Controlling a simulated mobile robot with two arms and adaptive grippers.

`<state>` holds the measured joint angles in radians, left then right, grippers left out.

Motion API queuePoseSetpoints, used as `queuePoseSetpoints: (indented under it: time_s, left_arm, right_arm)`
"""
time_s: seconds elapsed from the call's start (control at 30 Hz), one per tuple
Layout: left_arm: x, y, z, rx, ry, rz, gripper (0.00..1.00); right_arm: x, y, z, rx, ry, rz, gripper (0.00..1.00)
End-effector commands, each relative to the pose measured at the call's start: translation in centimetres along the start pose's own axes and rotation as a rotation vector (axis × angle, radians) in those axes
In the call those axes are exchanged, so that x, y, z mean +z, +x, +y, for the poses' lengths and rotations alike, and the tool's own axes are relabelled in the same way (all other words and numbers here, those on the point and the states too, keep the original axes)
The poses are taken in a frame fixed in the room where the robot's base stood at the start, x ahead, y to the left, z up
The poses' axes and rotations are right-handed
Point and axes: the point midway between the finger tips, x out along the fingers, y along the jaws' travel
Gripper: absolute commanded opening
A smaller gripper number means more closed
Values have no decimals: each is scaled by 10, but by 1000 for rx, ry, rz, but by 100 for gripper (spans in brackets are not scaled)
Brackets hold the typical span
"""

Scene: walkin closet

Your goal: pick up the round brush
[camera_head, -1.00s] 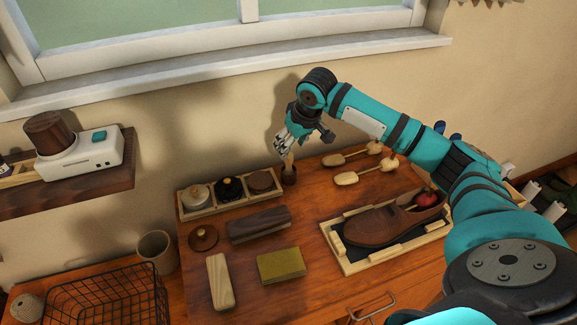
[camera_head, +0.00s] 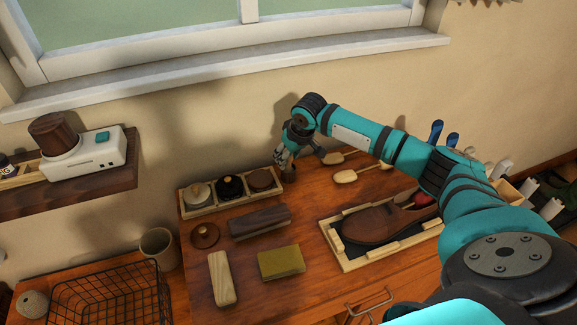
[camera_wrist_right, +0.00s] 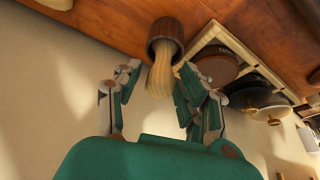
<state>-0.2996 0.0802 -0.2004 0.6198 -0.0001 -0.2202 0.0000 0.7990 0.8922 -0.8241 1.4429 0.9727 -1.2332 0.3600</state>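A light wooden handle (camera_wrist_right: 160,75) stands in a small dark wooden cup (camera_wrist_right: 166,35), shown in the right wrist view. I take it for the round brush; any bristles are hidden inside the cup. In the head view the cup (camera_head: 290,173) stands at the back of the wooden top, and the handle is mostly hidden by my gripper. My right gripper (camera_wrist_right: 158,74) is open, with a finger on each side of the handle and gaps visible. It also shows in the head view (camera_head: 284,158). My left gripper is not in view.
A tray (camera_head: 216,208) of three round pots is left of the cup. A round knobbed piece (camera_head: 205,236), dark block (camera_head: 260,222), light block (camera_head: 221,278) and yellow-green block (camera_head: 281,263) lie in front. A shoe (camera_head: 385,226) lies in a tray at right.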

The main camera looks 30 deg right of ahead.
Motion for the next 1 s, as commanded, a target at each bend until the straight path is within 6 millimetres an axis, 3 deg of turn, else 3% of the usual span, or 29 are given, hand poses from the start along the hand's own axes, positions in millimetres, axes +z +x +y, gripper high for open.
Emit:
queuePoseSetpoints:
  time_s: [0.03,0.3,0.67,1.0]
  left_arm:
    - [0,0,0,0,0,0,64]
    - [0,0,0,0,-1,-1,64]
    - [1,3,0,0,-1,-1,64]
    - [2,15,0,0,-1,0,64]
  right_arm:
    - [0,0,0,0,0,0,32]
    - [0,0,0,0,0,0,0]
    - [-5,-10,0,0,0,3,0]
    - [-30,-70,0,-2,0,5,0]
